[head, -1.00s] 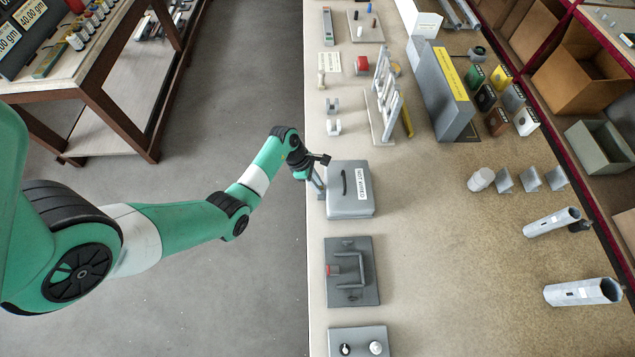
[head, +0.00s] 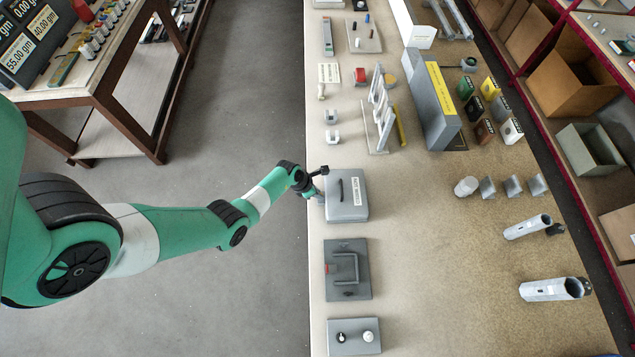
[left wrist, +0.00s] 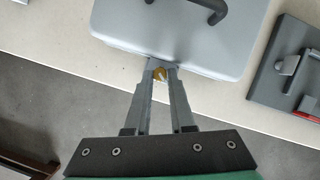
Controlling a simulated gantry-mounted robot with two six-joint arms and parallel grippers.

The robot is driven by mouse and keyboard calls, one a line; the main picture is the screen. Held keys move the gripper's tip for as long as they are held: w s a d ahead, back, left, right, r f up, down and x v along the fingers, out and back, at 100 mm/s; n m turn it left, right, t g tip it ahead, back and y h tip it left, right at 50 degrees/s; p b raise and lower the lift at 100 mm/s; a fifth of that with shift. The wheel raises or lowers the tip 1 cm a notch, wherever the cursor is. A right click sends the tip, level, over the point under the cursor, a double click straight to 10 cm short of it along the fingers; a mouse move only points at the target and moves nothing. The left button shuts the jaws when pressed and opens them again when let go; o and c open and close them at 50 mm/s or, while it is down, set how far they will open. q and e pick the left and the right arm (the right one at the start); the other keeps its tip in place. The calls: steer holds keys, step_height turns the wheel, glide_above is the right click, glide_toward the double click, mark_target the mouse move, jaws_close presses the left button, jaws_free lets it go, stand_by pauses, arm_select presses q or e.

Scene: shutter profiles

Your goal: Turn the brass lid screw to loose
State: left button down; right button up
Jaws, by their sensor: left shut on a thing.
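The grey box with the lid (head: 347,194) sits at the table's left edge, with a dark handle and a white label on top. In the left wrist view the lid (left wrist: 185,25) fills the top middle. My left gripper (head: 318,192) is at the box's left side. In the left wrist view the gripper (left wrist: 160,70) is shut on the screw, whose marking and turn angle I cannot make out. My right gripper is not in view.
A grey plate with a U-shaped handle and a red part (head: 348,270) lies nearer me beside the box. A plate with two knobs (head: 354,337) lies below it. Upright grey racks (head: 383,108) stand farther back.

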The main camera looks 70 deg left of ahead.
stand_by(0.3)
arm_select(q)
steer(key=c, duration=0.8)
jaws_free()
steer(key=shift+o, duration=0.2)
